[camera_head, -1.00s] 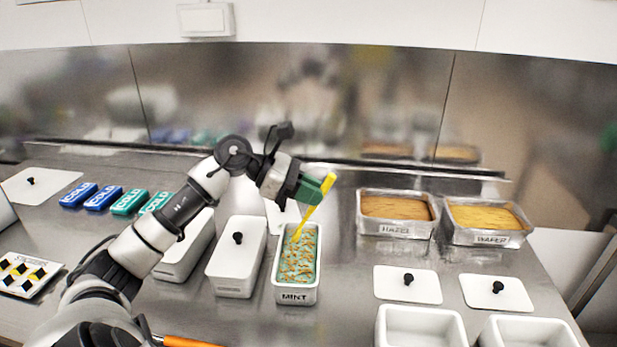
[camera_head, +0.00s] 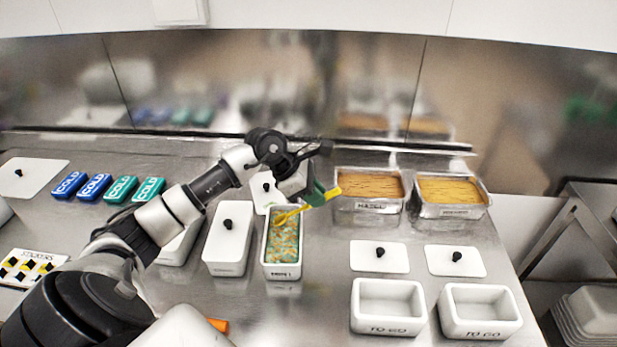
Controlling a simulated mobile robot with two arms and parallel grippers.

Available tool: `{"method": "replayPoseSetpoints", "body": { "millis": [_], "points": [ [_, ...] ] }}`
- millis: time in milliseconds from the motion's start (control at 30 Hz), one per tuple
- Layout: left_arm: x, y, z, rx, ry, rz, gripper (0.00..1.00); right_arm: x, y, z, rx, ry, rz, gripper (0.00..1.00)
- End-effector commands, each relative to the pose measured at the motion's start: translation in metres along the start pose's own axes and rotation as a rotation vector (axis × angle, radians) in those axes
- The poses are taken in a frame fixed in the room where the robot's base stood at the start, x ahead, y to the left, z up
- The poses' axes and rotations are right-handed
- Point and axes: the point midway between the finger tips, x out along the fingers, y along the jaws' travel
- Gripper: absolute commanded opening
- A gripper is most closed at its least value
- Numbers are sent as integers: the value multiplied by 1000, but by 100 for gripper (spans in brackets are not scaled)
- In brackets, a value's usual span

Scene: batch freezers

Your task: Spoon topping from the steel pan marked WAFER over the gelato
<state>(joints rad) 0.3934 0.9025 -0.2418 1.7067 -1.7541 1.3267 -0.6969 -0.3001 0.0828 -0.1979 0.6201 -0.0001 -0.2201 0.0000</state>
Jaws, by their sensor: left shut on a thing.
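The steel pan marked WAFER (camera_head: 451,212), full of golden topping, stands at the back right; its label is blurred now. The open white tub marked MINT (camera_head: 281,273) holds green gelato (camera_head: 284,240) with brown-orange bits over it. My left gripper (camera_head: 318,194) is shut on a yellow spoon (camera_head: 328,196) above the far right part of this tub. The spoon slants down to the left, its lower end over the gelato; I cannot tell if it touches. My right gripper is not in view.
A second steel pan (camera_head: 369,208), marked HAZEL, stands left of the wafer pan. Two empty TO GO tubs (camera_head: 389,325) (camera_head: 480,329) and two lids (camera_head: 379,256) (camera_head: 455,260) lie in front. A lidded tub (camera_head: 228,247) stands beside the mint tub. Cold packs (camera_head: 95,186) lie left.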

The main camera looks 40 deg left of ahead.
Motion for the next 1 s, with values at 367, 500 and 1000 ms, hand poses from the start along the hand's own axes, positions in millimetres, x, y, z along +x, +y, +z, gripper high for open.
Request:
{"method": "replayPoseSetpoints", "body": {
  "millis": [367,500,1000],
  "points": [
    [38,0,3,8,318,0,0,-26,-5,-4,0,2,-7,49],
    [55,0,0,10,458,2,0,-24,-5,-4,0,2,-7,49],
    [44,-1,12,8,541,0,0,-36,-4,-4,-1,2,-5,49]
  ]
}}
